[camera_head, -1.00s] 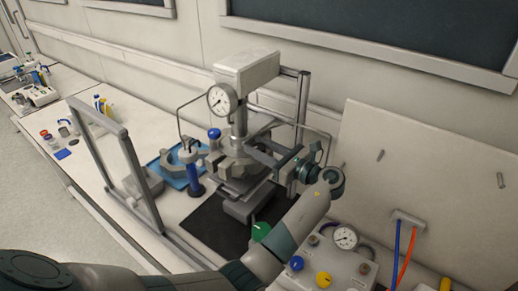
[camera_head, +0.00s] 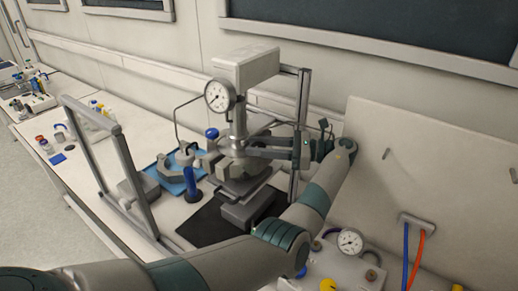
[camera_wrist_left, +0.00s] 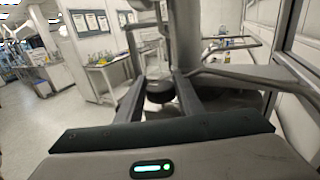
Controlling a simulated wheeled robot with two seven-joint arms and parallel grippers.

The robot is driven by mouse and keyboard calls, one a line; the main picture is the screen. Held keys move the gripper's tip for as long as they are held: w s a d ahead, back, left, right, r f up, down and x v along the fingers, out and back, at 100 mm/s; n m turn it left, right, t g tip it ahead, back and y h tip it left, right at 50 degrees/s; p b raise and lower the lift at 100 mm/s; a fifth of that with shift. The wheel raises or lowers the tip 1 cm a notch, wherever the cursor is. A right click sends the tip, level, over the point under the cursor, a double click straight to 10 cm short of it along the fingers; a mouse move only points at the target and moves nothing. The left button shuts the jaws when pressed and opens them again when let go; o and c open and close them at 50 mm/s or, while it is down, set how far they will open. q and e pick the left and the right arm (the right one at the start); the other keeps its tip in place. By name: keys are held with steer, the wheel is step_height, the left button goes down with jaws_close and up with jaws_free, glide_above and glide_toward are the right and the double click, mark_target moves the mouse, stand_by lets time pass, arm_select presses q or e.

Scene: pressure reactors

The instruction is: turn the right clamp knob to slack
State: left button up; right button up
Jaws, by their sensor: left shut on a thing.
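The pressure reactor (camera_head: 240,65) stands on the bench with a round gauge (camera_head: 219,95) at its front. My left gripper (camera_head: 250,146) reaches in from the right, its fingers level at the reactor's clamp ring, below the head. In the left wrist view, its two fingers (camera_wrist_left: 159,98) are on either side of a dark round knob (camera_wrist_left: 159,88), which I take to be the right clamp knob. The gripper is shut on it. In the head view the fingers hide this knob. A blue knob (camera_head: 211,133) shows on the reactor's left side. My right gripper is in neither view.
A grey upright frame (camera_head: 120,160) stands left of the reactor. A blue tray (camera_head: 172,180) and a blue upright handle (camera_head: 193,183) are nearby. A control box (camera_head: 335,262) with a gauge (camera_head: 350,242) sits in front, partly behind my arm. A metal post (camera_head: 301,120) rises close to the gripper.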

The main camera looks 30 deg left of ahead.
arm_select(q)
steer(key=o, duration=0.8)
steer(key=shift+a, duration=0.1)
